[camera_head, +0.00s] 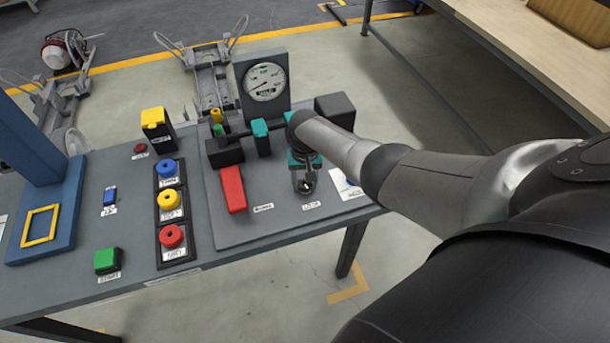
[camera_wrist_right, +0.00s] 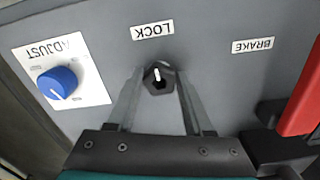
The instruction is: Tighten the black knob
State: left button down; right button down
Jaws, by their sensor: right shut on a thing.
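The black knob (camera_wrist_right: 158,80) is a small dark faceted knob with a white pointer line, on the grey panel (camera_wrist_right: 105,35) by the LOCK label. In the wrist view the two fingers of my right gripper (camera_wrist_right: 158,88) lie on either side of it, shut on it. The pointer line runs nearly straight up and down in that picture. In the head view my right gripper (camera_head: 305,186) comes down at the panel's front right, with the knob between its fingertips. My left gripper is not in view.
A blue knob (camera_wrist_right: 57,83) on a white ADJUST plate sits to the left in the wrist view. The red BRAKE lever (camera_head: 233,188) stands beside my gripper. A gauge (camera_head: 264,82), several coloured buttons and a blue post (camera_head: 38,140) are also on the table.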

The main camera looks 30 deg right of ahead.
aim_at(305, 184)
jog(key=shift+w+r, duration=0.15)
dwell(0.3)
jog(key=c, duration=0.7)
grip_release()
jog(key=o, duration=0.4)
notch_tip(305, 184, up, 6)
jog(key=p, duration=0.3)
notch_tip(305, 184, up, 9)
jog(key=p, duration=0.3)
jog(key=shift+r, duration=0.1)
